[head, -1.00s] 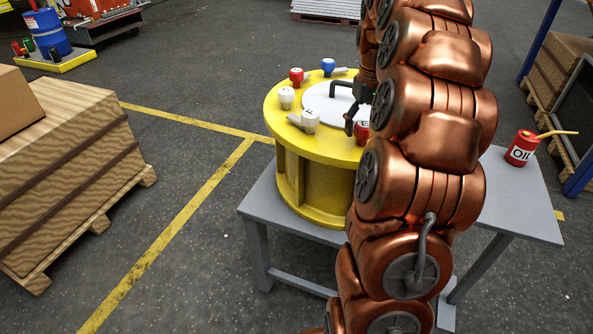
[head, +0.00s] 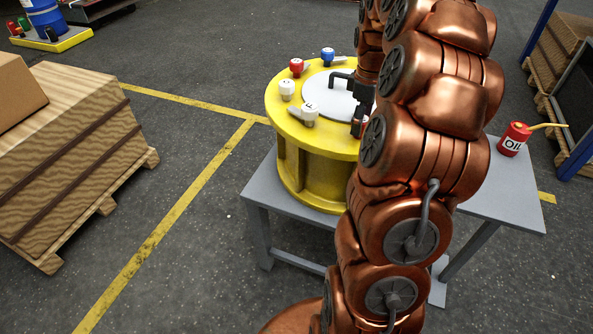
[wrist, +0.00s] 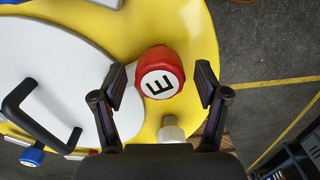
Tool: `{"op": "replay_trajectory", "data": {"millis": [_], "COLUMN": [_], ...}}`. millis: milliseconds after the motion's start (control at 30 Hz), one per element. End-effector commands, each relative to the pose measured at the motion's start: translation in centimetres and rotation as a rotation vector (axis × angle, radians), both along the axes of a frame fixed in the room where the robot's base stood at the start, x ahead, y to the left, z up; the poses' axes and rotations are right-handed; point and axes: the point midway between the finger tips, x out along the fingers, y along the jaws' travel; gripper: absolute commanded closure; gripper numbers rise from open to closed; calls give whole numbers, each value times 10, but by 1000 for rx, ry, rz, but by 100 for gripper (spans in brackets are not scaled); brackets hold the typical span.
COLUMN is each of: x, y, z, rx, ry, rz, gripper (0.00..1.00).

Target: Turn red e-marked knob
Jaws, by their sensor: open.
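The red knob marked E (wrist: 160,80) sits on the yellow round drum top (wrist: 205,45) in the wrist view, its letter on a white cap facing the camera. My gripper (wrist: 160,90) is open, with one finger on each side of the red knob and a gap to it on both sides. In the head view my copper arm covers most of this knob; only a sliver of red (head: 357,128) shows beside the gripper (head: 358,118).
Other knobs stand on the drum's rim: a white one marked F (head: 309,112), another white one (head: 287,90), a red one (head: 296,66) and a blue one (head: 328,56). A black handle (wrist: 35,105) rises from the white centre disc. A red oil can (head: 514,139) stands on the grey table (head: 515,195).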

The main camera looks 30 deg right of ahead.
Motion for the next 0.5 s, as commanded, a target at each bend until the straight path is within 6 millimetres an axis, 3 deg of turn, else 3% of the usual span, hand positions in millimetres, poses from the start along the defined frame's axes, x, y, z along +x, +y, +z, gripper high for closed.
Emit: {"op": "replay_trajectory", "data": {"millis": [500], "x": [1], "y": [-1], "z": [53], "rx": [-2], "ry": [-5], "rz": [1], "gripper": [26]}}
